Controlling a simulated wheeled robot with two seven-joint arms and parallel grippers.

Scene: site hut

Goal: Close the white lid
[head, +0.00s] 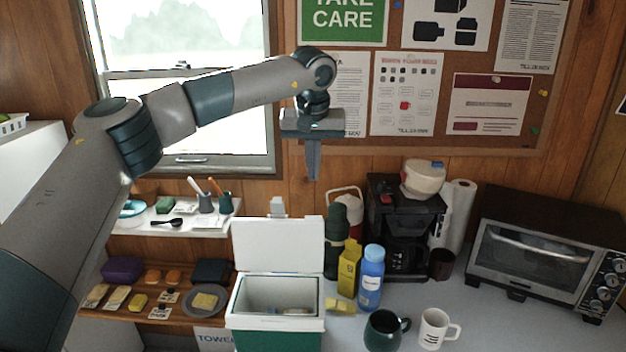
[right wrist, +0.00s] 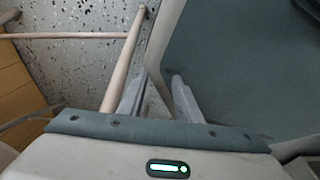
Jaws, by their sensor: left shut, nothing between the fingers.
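The white lid (head: 278,243) belongs to a green and white cool box (head: 274,331) on the counter. The lid stands open, upright at the back of the box. The box's inside shows, with something small and pale in it. My left gripper (head: 313,178) points down, fingers together and empty, above and a little right of the lid's top edge, apart from it in the picture. My right gripper shows only in the right wrist view (right wrist: 158,84), with its fingers apart and nothing clearly held; it is low, over a speckled floor.
A dark flask (head: 337,256), yellow carton (head: 348,268) and blue bottle (head: 371,278) stand right of the box. Two mugs stand in front: dark (head: 382,331) and white (head: 434,330). A coffee maker (head: 402,225) and toaster oven (head: 540,250) are farther right. Shelves (head: 175,310) lie left.

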